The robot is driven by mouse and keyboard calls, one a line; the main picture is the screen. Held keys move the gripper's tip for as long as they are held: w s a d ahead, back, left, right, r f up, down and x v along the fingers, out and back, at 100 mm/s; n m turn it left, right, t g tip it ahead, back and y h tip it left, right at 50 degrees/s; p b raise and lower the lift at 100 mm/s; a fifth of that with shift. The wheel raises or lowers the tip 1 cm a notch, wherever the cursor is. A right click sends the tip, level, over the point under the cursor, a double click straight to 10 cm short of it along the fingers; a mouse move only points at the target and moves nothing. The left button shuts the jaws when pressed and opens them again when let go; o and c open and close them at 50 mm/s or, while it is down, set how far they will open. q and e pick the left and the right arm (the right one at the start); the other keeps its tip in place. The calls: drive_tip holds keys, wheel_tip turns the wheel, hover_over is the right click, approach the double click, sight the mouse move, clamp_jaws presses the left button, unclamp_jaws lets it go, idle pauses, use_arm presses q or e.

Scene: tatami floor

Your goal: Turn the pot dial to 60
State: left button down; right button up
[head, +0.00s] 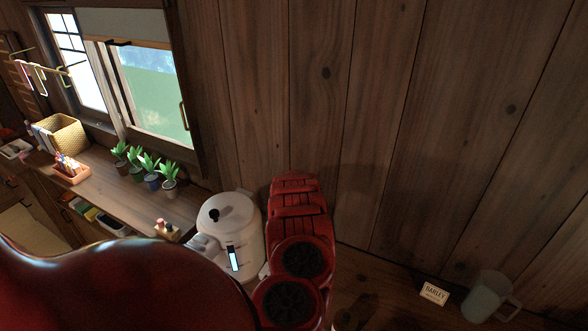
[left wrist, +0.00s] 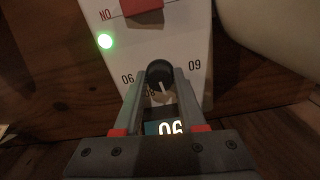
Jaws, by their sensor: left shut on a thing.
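The white pot (head: 234,215) stands at the wooden wall, with a black lid knob and a lit display strip on its front. In the left wrist view a white panel (left wrist: 190,30) appears upside down, with a green light, a red switch and labels reading as "NO", "06" and "09". The dark round dial (left wrist: 160,72) sits between these two labels, with a pale line near it. My left gripper (left wrist: 161,90) is shut on the dial, one finger on each side. A small display behind its fingers reads as "06" in this view, partly hidden. My right gripper is out of view.
A shelf with several potted plants (head: 169,186), a woven basket (head: 61,136) and a pen tray (head: 72,173) lies left of the pot. My red arm hides much of the foreground.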

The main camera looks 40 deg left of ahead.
use_arm(q)
drive_tip(key=n, duration=0.3)
drive_tip(key=shift+w+n, duration=0.1)
drive_tip(key=shift+n, duration=0.3)
drive_tip(key=n+b, duration=0.1)
drive_tip(key=n, duration=0.3)
drive_tip(key=shift+n, duration=0.3)
drive_tip(key=n+b, duration=0.1)
drive_tip(key=n, duration=0.2)
drive_tip(key=shift+n+b, duration=0.7)
drive_tip(key=shift+n, duration=1.8)
drive_tip(key=shift+c, duration=2.4)
unclamp_jaws()
